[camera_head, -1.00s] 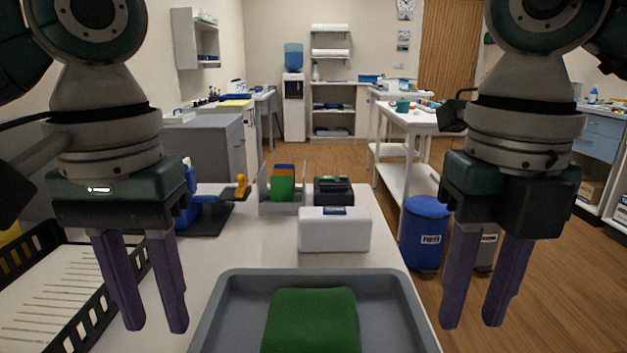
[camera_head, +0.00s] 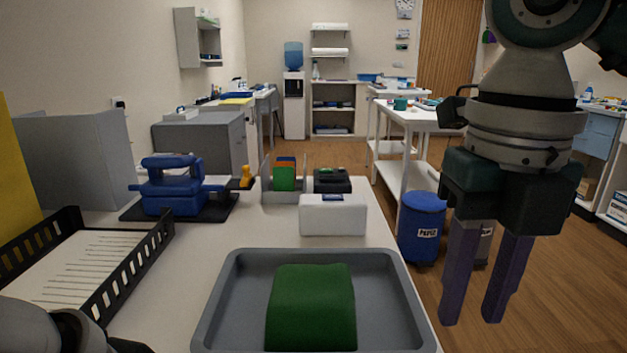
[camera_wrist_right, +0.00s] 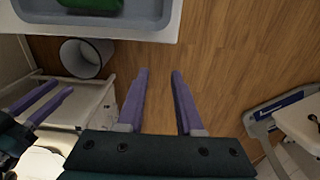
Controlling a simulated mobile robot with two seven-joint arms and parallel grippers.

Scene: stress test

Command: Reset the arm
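My right gripper (camera_head: 470,320) hangs fingers down to the right of the white table, over the wooden floor. Its two purple fingers are apart with nothing between them; the right wrist view (camera_wrist_right: 160,71) also shows this gap empty. My left arm shows only as a grey and dark piece at the lower left of the head view; its fingers are out of that view. At the left of the right wrist view, two purple fingers of my left gripper (camera_wrist_right: 62,88) show, apart and empty.
A grey tray (camera_head: 232,290) with a green block (camera_head: 311,305) stands on the table. Behind it are a white box (camera_head: 332,215) and a blue device (camera_head: 172,187). A black basket (camera_head: 150,250) holds paper at left. A blue bin (camera_head: 422,225) stands right.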

